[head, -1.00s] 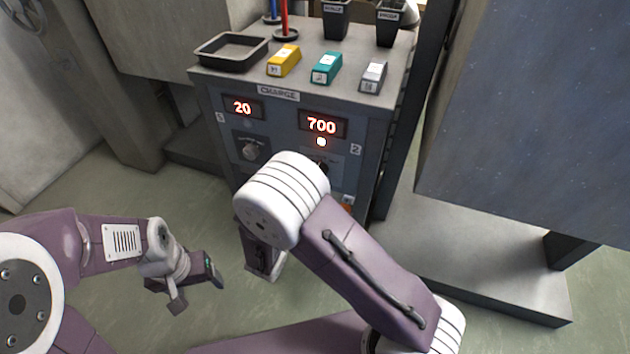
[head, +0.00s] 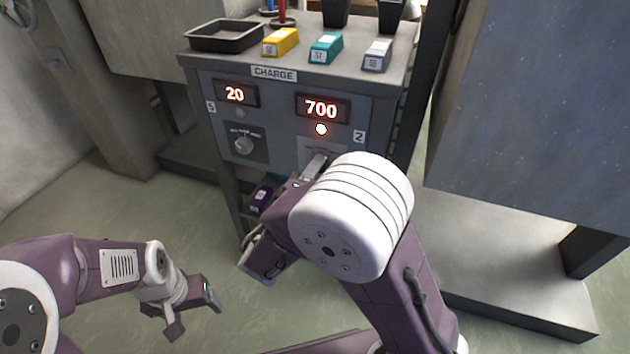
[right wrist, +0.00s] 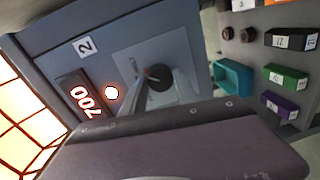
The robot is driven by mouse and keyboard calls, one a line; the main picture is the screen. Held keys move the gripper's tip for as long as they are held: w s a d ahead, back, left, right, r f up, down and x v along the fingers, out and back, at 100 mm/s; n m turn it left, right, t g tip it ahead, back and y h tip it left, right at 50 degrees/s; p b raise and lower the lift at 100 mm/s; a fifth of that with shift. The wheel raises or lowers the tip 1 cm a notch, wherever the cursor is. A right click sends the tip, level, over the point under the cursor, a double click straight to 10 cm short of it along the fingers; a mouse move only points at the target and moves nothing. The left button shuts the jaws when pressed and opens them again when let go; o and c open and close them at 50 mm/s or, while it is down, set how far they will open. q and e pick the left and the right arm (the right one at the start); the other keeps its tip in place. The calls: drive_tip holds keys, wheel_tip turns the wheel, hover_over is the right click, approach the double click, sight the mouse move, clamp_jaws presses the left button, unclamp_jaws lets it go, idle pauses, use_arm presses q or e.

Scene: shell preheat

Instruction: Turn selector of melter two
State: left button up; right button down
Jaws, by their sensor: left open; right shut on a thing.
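The control cabinet (head: 284,88) has two panels. The panel labelled 2 has a red display reading 700 (head: 321,108) and a lit white lamp (head: 321,129). Its selector, a dark round knob (right wrist: 159,76) on a grey plate, shows in the right wrist view; in the head view my right arm mostly hides it. My right gripper (head: 313,168) is at this knob and shut on it; a finger (right wrist: 140,97) lies against its side. The knob's pointer setting is not readable. My left gripper (head: 192,313) is open and empty, low at the left, away from the cabinet.
The other panel has a display reading 20 (head: 235,94) and its own knob (head: 244,145). A dark tray (head: 226,48) and yellow (head: 281,42), teal (head: 326,48) and grey (head: 377,55) blocks stand on top. A large grey block (head: 530,110) stands close at the right.

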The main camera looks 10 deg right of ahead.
drive_tip(key=shift+f+m+b, duration=0.15)
drive_tip(key=shift+m+b, duration=0.35)
drive_tip(key=shift+b, duration=0.1)
drive_tip(key=c, duration=0.9)
unclamp_jaws()
drive_tip(key=shift+c, duration=0.2)
drive_tip(key=p+v, duration=0.4)
drive_tip(key=v, duration=0.5)
